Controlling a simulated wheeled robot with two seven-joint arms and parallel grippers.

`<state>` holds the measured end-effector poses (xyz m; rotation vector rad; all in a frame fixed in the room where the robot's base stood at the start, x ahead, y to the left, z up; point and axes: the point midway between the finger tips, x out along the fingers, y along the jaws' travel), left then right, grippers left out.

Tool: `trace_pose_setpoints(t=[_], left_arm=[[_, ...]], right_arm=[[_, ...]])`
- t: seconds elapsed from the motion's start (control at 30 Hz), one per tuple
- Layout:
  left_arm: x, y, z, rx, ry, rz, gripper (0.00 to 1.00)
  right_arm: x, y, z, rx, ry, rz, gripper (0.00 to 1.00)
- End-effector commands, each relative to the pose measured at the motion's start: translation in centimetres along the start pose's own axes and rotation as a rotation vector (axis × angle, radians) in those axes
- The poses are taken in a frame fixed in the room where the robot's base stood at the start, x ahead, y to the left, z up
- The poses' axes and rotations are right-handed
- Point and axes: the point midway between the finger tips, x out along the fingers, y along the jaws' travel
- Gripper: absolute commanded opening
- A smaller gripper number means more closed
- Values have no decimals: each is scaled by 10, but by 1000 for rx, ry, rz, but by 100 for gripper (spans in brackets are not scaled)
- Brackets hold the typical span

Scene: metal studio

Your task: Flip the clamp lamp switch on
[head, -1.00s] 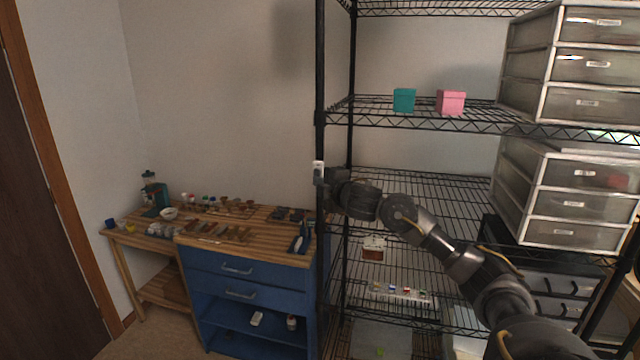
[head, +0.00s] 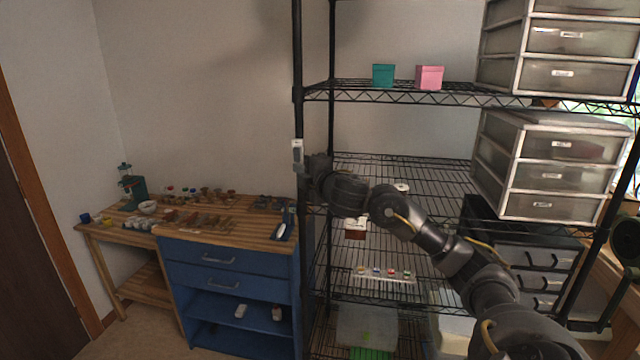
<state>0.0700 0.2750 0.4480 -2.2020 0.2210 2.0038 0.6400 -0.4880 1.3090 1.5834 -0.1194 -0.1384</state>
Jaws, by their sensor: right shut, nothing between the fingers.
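A small white-and-grey box (head: 297,148) sits against the front left post of the black wire rack; it may be the lamp's switch, but it is too small to make out its lever. No lamp head or clamp is clearly visible. My right arm comes in from the lower right across the rack. My right gripper (head: 306,166) is shut and empty at the post, just right of the box's lower part. I cannot tell whether it touches the box. My left gripper is not in view.
The wire rack (head: 400,97) holds a teal box (head: 383,76), a pink box (head: 429,78) and clear drawer units (head: 550,145). A blue wood-topped workbench (head: 228,262) with small items stands left of the rack. The wall above the bench is bare.

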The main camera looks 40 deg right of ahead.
Motion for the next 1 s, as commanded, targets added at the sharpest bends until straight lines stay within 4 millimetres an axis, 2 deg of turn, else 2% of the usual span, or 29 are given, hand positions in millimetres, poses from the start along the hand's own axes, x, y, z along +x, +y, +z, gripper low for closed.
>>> trace_pose_setpoints(t=[0.03, 0.2, 0.4, 0.6, 1.0], left_arm=[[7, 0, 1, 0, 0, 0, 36], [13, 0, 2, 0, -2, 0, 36], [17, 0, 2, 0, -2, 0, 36], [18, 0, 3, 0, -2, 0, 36], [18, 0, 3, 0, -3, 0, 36]], right_arm=[[-12, -6, 0, -9, 0, 0, 0], [-46, -8, 0, -8, 1, -2, 0], [-71, -10, 0, -5, 0, -3, 0], [-79, -9, 0, 0, 2, -1, 0], [-79, -9, 0, 0, 1, -1, 0]])
